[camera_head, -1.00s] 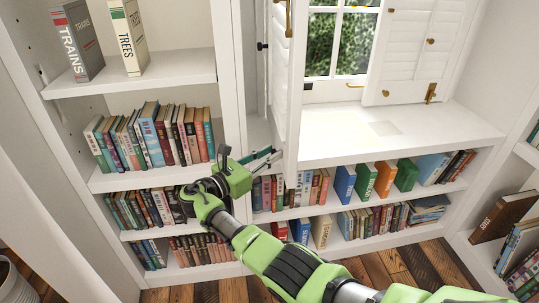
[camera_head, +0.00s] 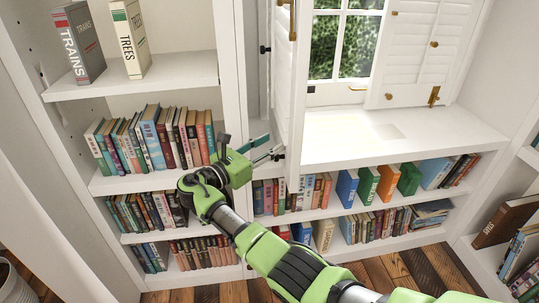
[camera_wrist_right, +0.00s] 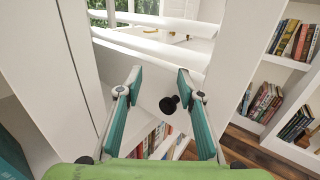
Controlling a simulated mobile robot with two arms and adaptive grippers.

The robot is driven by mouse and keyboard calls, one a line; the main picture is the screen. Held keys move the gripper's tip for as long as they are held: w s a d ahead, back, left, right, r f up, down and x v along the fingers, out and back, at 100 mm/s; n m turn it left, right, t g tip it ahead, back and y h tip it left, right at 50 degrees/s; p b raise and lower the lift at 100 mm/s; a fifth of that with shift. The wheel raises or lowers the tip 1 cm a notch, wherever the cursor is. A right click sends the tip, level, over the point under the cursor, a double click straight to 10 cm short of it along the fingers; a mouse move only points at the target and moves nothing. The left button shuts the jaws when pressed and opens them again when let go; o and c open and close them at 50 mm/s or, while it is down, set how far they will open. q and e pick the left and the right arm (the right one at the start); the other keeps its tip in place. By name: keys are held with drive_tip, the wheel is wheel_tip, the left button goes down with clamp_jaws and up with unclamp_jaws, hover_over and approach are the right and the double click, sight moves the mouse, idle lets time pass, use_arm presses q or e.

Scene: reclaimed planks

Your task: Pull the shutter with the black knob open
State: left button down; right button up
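The white shutter (camera_head: 290,100) stands swung out from the window, seen nearly edge-on in the head view. Its lower end is beside my right gripper (camera_head: 270,149). In the right wrist view, the black knob (camera_wrist_right: 169,104) is on a white panel (camera_wrist_right: 152,86), between the teal fingers of my right gripper (camera_wrist_right: 156,78) and closer to the right-hand finger. The fingers are spread, with no visible contact on the knob. In the head view the knob is hard to make out by the gripper. My left gripper is not in view.
Another white shutter (camera_head: 418,60) with brass knobs stands right of the window (camera_head: 343,45). A white sill (camera_head: 420,140) runs below, above shelves of books. A tall bookcase (camera_head: 140,88) stands at left, close to my right gripper. Another bookcase (camera_head: 515,200) is at right.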

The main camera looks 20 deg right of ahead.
wheel_tip(320, 180, up, 6)
drive_tip(key=shift+s+r, duration=0.15)
idle(0.6)
